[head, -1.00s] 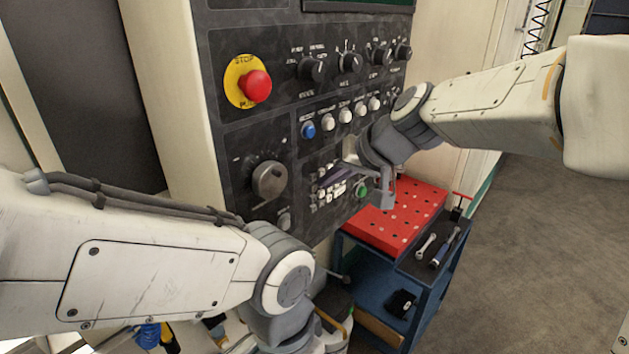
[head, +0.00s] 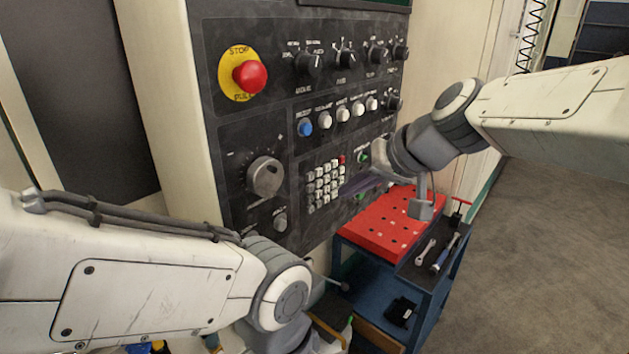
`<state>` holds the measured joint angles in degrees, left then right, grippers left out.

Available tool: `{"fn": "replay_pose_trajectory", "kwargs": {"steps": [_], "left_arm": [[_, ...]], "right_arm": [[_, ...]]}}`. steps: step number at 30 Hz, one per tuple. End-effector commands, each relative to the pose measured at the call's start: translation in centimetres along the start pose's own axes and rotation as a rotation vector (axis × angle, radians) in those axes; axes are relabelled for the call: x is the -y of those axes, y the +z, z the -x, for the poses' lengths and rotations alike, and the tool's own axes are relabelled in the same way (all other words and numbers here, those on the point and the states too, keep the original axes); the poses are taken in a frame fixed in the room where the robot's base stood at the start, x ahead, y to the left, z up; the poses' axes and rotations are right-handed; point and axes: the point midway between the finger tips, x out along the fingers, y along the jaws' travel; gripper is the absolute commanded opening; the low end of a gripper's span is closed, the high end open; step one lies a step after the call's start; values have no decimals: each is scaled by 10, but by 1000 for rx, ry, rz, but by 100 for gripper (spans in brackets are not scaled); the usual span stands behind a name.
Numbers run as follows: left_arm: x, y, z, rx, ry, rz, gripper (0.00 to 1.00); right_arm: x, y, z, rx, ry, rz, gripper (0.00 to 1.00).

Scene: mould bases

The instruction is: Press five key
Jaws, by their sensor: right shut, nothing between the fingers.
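The keypad (head: 321,177) sits low on the dark control panel, with several small pale keys, grey keys at its left side and a red key at its top right. The digits are too small to read, so I cannot tell which key is five. My right gripper (head: 349,190) is shut and empty, its dark fingers pointing left at the keypad's right edge. I cannot tell whether the fingertips touch the panel; most of the keys show clear of them. My left arm comes in at the lower left, but its gripper does not show.
A red stop button (head: 250,76) on a yellow disc, several knobs, a blue button (head: 305,128) and several white buttons stand above the keypad. A large dial (head: 265,177) is left of it. Green buttons sit close to my right gripper. A blue cart with a red plate (head: 378,240) stands below.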

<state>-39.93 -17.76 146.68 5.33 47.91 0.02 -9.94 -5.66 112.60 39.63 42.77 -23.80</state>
Motion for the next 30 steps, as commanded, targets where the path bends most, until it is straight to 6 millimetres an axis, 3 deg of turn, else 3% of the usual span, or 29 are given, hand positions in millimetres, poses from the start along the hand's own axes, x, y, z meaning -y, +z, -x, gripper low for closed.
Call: {"fn": "replay_pose_trajectory", "kwargs": {"steps": [7, 8, 9, 12, 30], "left_arm": [[0, 0, 0, 0, 0, 0, 50], [0, 0, 0, 0, 0, 0, 46], [0, 0, 0, 0, 0, 0, 31], [0, 0, 0, 0, 0, 0, 0], [0, 0, 0, 0, 0, 0, 0]], "right_arm": [[0, 0, 1, 0, 0, 0, 0], [0, 0, 1, 0, 0, 0, 0], [0, 0, 1, 0, 0, 0, 0], [0, 0, 1, 0, 0, 0, 0], [0, 0, 1, 0, 0, 0, 0]]}}
